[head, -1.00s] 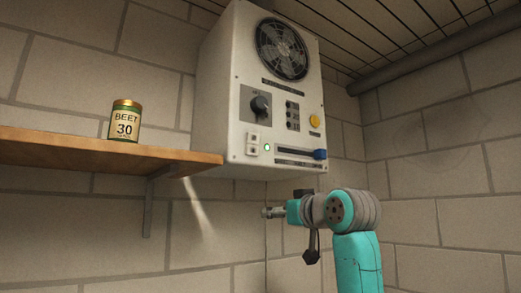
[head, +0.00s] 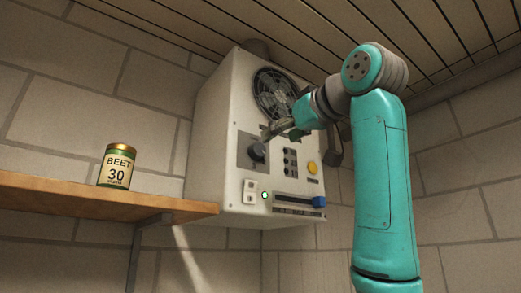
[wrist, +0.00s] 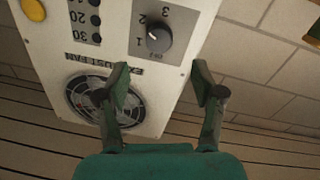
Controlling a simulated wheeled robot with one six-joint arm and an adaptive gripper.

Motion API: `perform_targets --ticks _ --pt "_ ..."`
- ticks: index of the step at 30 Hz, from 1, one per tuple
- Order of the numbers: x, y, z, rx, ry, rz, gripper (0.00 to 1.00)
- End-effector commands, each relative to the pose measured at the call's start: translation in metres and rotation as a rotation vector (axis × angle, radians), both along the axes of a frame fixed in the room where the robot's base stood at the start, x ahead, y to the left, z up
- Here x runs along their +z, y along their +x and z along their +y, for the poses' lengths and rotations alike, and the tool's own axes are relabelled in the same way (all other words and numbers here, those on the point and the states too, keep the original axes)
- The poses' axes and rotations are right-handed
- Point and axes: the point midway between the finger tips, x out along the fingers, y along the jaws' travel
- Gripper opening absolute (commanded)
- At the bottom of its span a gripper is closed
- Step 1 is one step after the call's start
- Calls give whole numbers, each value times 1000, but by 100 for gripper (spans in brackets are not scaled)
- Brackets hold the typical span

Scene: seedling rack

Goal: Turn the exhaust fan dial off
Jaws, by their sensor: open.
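The exhaust fan dial (head: 258,151) is a dark round knob on the front of a white control box (head: 222,120). In the wrist view the dial (wrist: 160,40) shows upside down, with marks 1, 2, 3 and OFF around it. Its small white mark appears to point toward the 1 side. My gripper (head: 274,131) is raised at the box front, just above and right of the dial. In the wrist view my gripper (wrist: 160,80) is open and empty, its fingers apart, with the dial beyond the gap between the tips. It does not appear to touch the dial.
The fan grille (head: 275,93) is above the dial. A column of black buttons (head: 290,163), a yellow button (head: 312,168), a blue slider handle (head: 319,202) and a lit green lamp (head: 265,195) share the panel. A BEET can (head: 117,166) stands on the wooden shelf (head: 90,199) at left.

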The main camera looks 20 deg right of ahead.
Motion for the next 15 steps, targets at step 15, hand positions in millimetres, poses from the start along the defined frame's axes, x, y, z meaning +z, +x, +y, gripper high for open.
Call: perform_targets --ticks 15 --pt "-1 79 20 0 1 1 68"
